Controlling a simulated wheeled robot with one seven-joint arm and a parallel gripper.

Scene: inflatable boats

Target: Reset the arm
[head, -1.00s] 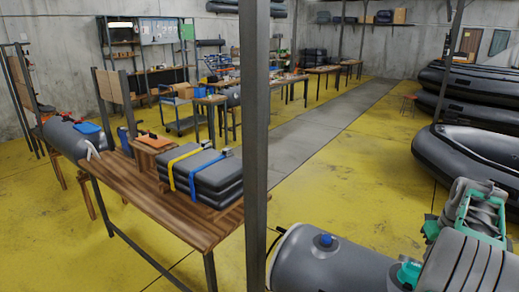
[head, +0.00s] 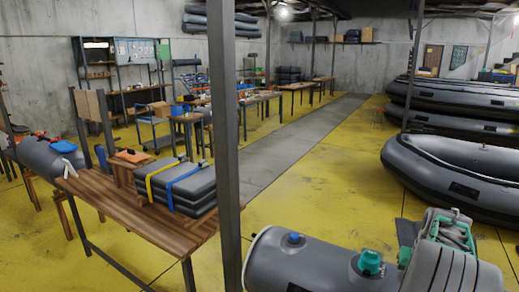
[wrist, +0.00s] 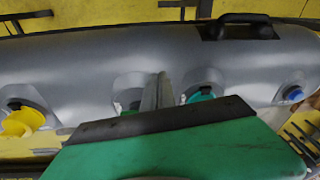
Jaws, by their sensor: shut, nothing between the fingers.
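My gripper (wrist: 158,92) shows in the wrist view as two thin grey fingers lying side by side, shut and empty. They stand out beyond a dark bar and a large green shape at the bottom, very close to the camera. Behind them lies a grey inflatable tube (wrist: 75,65) with a yellow valve, a teal valve and a blue valve. I cannot tell whether the fingers touch the tube. In the head view my gripper is not clearly seen. A grey tube (head: 325,262) with blue and teal valves lies at the bottom.
A wooden workbench (head: 110,205) with strapped grey pads (head: 185,188) stands at left. A dark post (head: 224,150) rises in front. Grey boats (head: 455,180) fill the right side. The grey floor lane (head: 300,140) between is clear.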

